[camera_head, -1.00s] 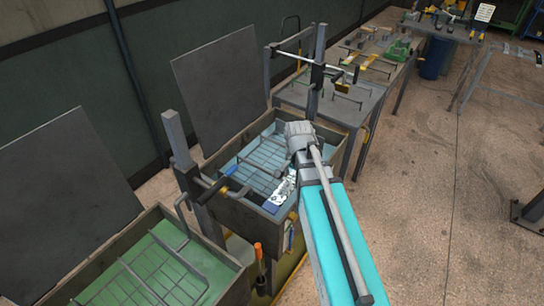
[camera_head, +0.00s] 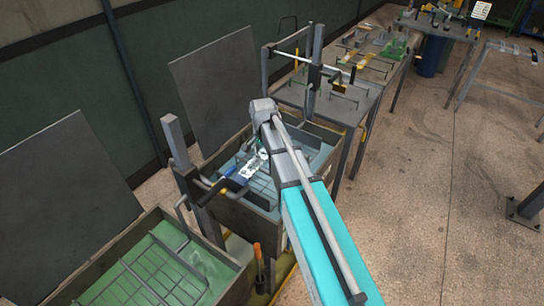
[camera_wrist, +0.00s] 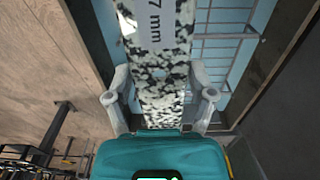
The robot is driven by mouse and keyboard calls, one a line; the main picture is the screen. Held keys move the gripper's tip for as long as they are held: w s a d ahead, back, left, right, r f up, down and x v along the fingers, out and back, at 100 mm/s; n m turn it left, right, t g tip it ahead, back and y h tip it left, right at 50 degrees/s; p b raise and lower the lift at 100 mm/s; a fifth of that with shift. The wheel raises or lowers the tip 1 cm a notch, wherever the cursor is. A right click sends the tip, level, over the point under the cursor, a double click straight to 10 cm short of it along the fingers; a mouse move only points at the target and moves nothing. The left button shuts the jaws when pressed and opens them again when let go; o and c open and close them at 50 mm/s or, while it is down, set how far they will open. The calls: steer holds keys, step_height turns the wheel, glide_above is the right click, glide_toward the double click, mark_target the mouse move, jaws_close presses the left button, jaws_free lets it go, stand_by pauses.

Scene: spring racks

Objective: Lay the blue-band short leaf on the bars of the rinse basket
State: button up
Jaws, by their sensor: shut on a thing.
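The blue-band short leaf (camera_head: 252,166) is a flat strip with black-and-white speckles and a blue end at its left in the head view. In the wrist view the leaf (camera_wrist: 162,75) shows a grey label reading "7 mm" and runs away between the fingers. My gripper (camera_wrist: 161,97) is shut on it. In the head view my arm hides the gripper. The rinse basket (camera_head: 262,188) is a grid of grey bars in the tank of blue water. The leaf is over the basket; I cannot tell whether it touches the bars. Some basket bars (camera_wrist: 222,37) show right of the leaf in the wrist view.
The tank's dark wall (camera_head: 245,213) surrounds the basket. A post with a black handle (camera_head: 213,190) stands at its left. A second tank with green liquid (camera_head: 165,265) is at the lower left. A bench with racks (camera_head: 325,95) stands behind.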

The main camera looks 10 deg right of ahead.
steer(key=shift+w+a, duration=0.1)
steer(key=shift+w, duration=0.05)
steer(key=w+d+f+b, duration=0.5)
steer(key=w+f+b, duration=0.4)
steer(key=w, duration=0.3)
stand_by(0.6)
steer(key=shift+w+d+f, duration=0.1)
steer(key=shift+d, duration=0.05)
steer(key=shift+w+d+f+b, duration=0.1)
steer(key=shift+w+f+b, duration=0.05)
steer(key=shift+f+b, duration=0.85)
steer(key=shift+w+f+b, duration=0.15)
steer(key=shift+f+b, duration=0.75)
steer(key=shift+b, duration=0.15)
steer(key=shift+f+b, duration=0.5)
